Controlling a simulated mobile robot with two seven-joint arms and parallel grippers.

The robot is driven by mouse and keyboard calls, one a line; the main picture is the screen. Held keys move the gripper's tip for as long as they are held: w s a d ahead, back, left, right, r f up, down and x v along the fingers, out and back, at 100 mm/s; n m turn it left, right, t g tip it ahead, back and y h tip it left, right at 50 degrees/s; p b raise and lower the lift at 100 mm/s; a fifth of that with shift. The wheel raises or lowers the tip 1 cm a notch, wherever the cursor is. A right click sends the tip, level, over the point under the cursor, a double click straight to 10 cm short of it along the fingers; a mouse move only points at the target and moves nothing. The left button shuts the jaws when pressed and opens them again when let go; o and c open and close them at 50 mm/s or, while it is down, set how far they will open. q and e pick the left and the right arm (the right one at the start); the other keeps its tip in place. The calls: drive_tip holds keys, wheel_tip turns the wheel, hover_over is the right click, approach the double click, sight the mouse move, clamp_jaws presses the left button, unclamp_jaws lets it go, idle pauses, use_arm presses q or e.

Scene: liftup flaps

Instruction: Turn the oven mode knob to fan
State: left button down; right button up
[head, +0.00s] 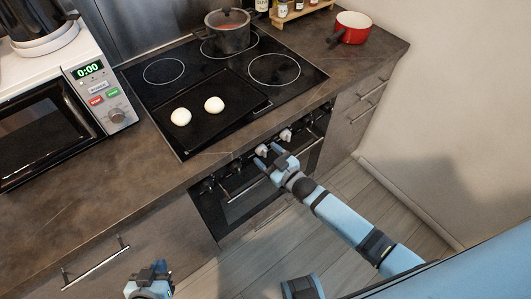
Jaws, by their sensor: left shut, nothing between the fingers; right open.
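The oven front (232,198) sits under the black hob, with a row of knobs along its top edge. One light knob (286,135) shows just right of my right gripper, and another light knob (262,150) shows by its fingertips. Which is the mode knob and its markings are too small to tell. My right gripper (267,156) is open with its fingertips close to the knob row; whether they touch a knob I cannot tell. My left gripper (151,270) is shut and empty, low at the bottom edge, away from the oven.
The black hob (305,76) holds a dark tray (232,88) with two white buns and a pot (228,38). A red saucepan (351,27) stands at the right end of the counter. A microwave (97,75) stands at left.

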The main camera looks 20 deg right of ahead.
drive_tip(key=v, duration=1.2)
drive_tip(key=shift+s, duration=0.35)
drive_tip(key=shift+d, duration=0.1)
